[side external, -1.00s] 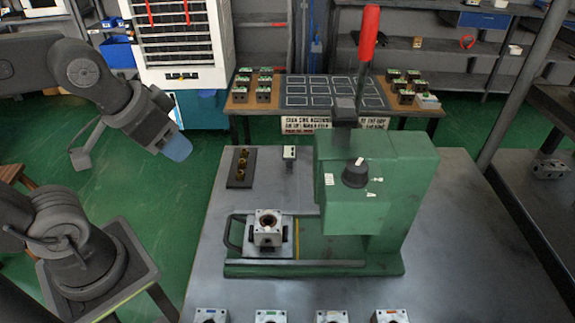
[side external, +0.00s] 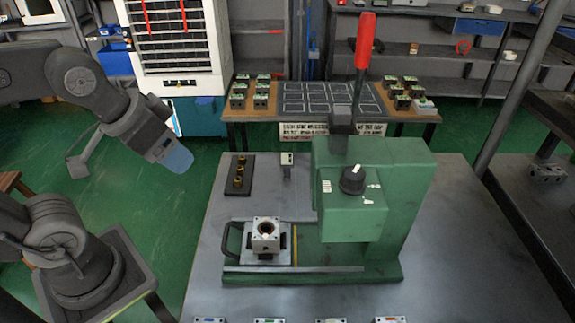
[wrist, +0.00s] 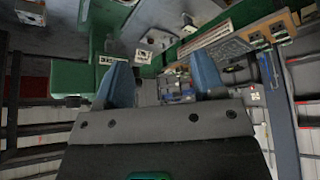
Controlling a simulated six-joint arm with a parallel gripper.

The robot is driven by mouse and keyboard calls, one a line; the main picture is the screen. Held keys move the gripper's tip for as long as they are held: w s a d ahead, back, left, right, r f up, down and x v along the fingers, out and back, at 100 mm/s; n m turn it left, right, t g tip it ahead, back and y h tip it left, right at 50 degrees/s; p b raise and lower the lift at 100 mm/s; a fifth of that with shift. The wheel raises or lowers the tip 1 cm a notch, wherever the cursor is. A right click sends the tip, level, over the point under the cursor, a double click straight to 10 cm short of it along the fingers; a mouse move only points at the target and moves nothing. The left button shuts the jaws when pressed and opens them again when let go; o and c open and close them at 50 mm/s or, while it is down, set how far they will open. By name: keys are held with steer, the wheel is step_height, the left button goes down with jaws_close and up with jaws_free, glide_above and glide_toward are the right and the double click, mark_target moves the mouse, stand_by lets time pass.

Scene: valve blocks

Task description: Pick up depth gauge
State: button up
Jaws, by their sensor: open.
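My gripper (side external: 177,158) hangs in the air left of the table in the side view. Its blue fingers stand apart and empty in the wrist view (wrist: 162,82). A small upright item with a pale head (side external: 287,159) stands on the table behind the white valve block and left of the green press; it looks like the depth gauge, but is too small to be sure. My gripper is well to its left and apart from it. The white valve block (side external: 266,232) sits in a fixture at the press's left.
The green press (side external: 375,200) has a tall red-handled lever (side external: 364,42). A dark rack with brass parts (side external: 238,177) lies left of the small item. Several blocks line the table's front edge. A back table (side external: 235,115) carries more blocks.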

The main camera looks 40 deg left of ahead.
steer(key=shift+o, duration=0.9)
steer(key=n+g+y, duration=0.2)
steer(key=n+y, duration=0.1)
steer(key=n, duration=0.6)
glide_above(287, 159)
steer(key=s+d, duration=0.3)
steer(key=s, duration=0.1)
step_height(287, 159, down, 15)
steer(key=x, duration=1.4)
steer(key=shift+w+f, duration=0.1)
steer(key=shift+w, duration=0.1)
steer(key=shift+c, duration=0.3)
